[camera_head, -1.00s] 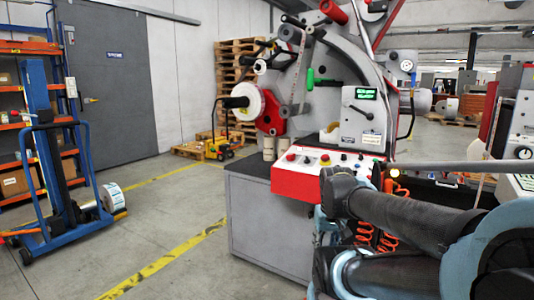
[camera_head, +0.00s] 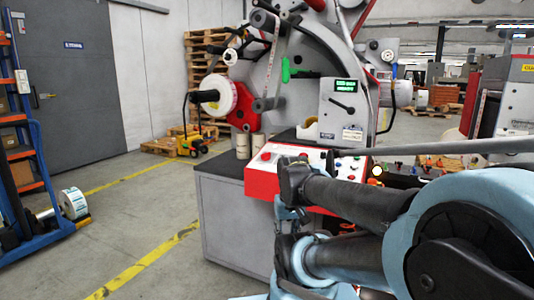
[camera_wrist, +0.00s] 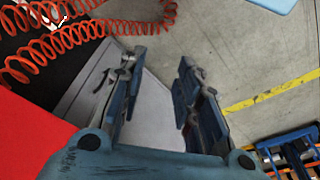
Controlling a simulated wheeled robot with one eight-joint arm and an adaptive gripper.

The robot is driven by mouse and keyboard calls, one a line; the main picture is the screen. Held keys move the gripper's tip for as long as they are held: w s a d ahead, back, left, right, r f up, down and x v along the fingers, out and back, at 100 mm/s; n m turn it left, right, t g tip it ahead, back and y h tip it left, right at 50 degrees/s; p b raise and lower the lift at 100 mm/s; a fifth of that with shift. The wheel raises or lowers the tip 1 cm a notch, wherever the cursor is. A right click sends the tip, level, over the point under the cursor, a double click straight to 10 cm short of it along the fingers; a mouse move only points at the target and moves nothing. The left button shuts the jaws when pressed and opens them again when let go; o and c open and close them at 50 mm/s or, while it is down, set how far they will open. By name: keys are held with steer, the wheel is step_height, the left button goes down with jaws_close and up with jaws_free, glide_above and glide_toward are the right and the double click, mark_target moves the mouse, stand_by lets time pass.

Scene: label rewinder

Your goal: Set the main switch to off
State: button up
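The label rewinder (camera_head: 290,80) stands in the middle of the head view, with a lit green display. Its red-edged control panel (camera_head: 262,184) juts out at the front, with several knobs and buttons on a white top. I cannot tell which control is the main switch. My dark and light-blue arm covers the panel's front right part. In the wrist view my gripper (camera_wrist: 158,62) is open, with two blue fingers apart and nothing between them. A red surface (camera_wrist: 28,145) lies left of it, and a grey surface shows below and between the fingers.
Orange coiled cords (camera_wrist: 60,38) hang close to the gripper in the wrist view. A grey cabinet (camera_head: 235,220) supports the machine. A blue lift trolley (camera_head: 32,190) with a label roll (camera_head: 73,203) stands at left. Yellow-lined floor between them is clear.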

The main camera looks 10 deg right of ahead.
steer(key=r, duration=0.2)
step_height(320, 180, up, 28)
steer(key=m+t+h, duration=0.1)
steer(key=m+h, duration=0.3)
steer(key=m, duration=1)
glide_above(267, 153)
steer(key=s+a, duration=0.4)
steer(key=a, duration=0.1)
steer(key=shift+n, duration=0.3)
steer(key=x, duration=1.6)
steer(key=shift+s+a+f, duration=0.1)
steer(key=shift+a+f, duration=0.05)
steer(key=shift+f, duration=0.15)
jaws_close()
